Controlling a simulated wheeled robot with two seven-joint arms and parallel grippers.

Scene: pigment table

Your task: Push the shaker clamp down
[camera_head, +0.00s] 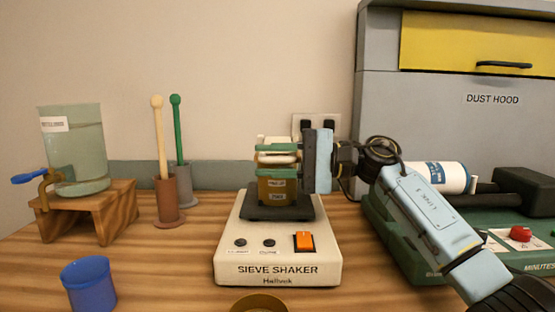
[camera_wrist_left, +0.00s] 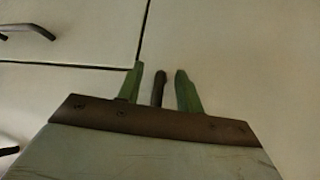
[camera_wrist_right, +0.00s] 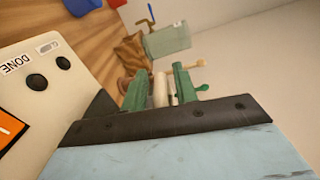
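The white sieve shaker (camera_head: 278,270) stands on the table in the head view, its black platform (camera_head: 257,212) on top. An amber jar-like stack (camera_head: 277,190) with labels sits on it. White parts (camera_head: 275,139), perhaps the clamp, show at its top, partly hidden. My right gripper (camera_head: 262,154) reaches in from the right, level, its green fingers across the top of the stack. In the right wrist view its fingers (camera_wrist_right: 160,85) are apart with a white bar between them; contact is unclear. My left gripper (camera_wrist_left: 159,80) is open, away from the shaker.
A dust hood (camera_head: 440,120) and a green machine (camera_head: 400,240) stand at right. At left are a blue cup (camera_head: 88,285), a water tank (camera_head: 75,150) on a wooden stand (camera_head: 105,205), and two pestle-like tools in holders. A brass-coloured round rim (camera_head: 258,303) shows at the front.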

